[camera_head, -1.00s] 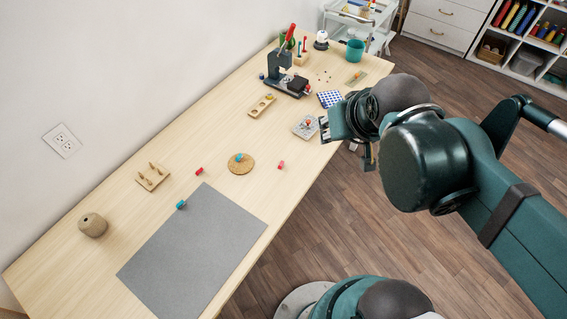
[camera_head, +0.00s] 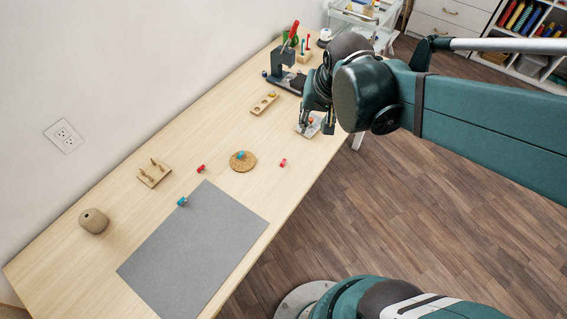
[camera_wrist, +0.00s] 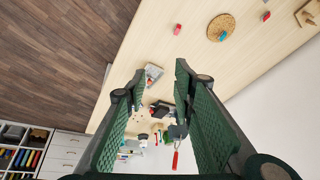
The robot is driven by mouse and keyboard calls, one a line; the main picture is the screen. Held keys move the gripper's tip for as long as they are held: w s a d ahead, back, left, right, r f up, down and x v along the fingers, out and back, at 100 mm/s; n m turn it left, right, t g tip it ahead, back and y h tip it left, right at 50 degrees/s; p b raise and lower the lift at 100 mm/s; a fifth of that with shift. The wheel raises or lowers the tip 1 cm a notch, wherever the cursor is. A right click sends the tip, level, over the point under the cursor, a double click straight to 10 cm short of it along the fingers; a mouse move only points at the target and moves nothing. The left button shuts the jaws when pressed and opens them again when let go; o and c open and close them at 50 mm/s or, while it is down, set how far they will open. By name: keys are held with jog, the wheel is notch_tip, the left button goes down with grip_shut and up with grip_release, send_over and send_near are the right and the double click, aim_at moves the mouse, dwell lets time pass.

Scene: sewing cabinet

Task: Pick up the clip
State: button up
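Several small clips lie on the wooden table. A teal clip (camera_head: 182,201) is at the grey mat's upper corner, and a red clip (camera_head: 201,168) is just above it. Another teal clip (camera_head: 240,155) sits on a round cork mat (camera_head: 243,167), and a pink-red clip (camera_head: 283,163) lies to its right. The wrist view shows the pink-red clip (camera_wrist: 177,29), the clip on the cork (camera_wrist: 223,35) and a red clip (camera_wrist: 266,15). My gripper (camera_head: 316,122) is open and empty above the table, apart from all these clips. Its two fingers (camera_wrist: 159,78) are spread wide.
A clear box (camera_wrist: 153,72) with small coloured things lies below my gripper. A press with a red handle (camera_head: 286,66) and a wooden holder (camera_head: 263,103) stand farther back. A peg board (camera_head: 154,174) and round brown object (camera_head: 93,221) are left.

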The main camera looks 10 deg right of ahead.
jog(key=w+a+f+m+g, duration=0.25)
jog(key=w+f, duration=0.35)
jog(key=f, duration=0.3)
jog(key=m+g+b, duration=0.1)
jog(key=m+g, duration=0.1)
send_over(285, 160)
notch_tip(285, 160, down, 10)
jog(key=shift+w+f, duration=0.2)
jog(key=shift+f, duration=0.2)
jog(key=shift+f+b, duration=0.35)
jog(key=shift+f, duration=0.95)
jog(key=shift+f, duration=0.1)
jog(key=shift+s+f+b, duration=0.1)
jog(key=shift+f+b, duration=0.65)
jog(key=shift+f, duration=1.75)
jog(key=shift+c, duration=0.7)
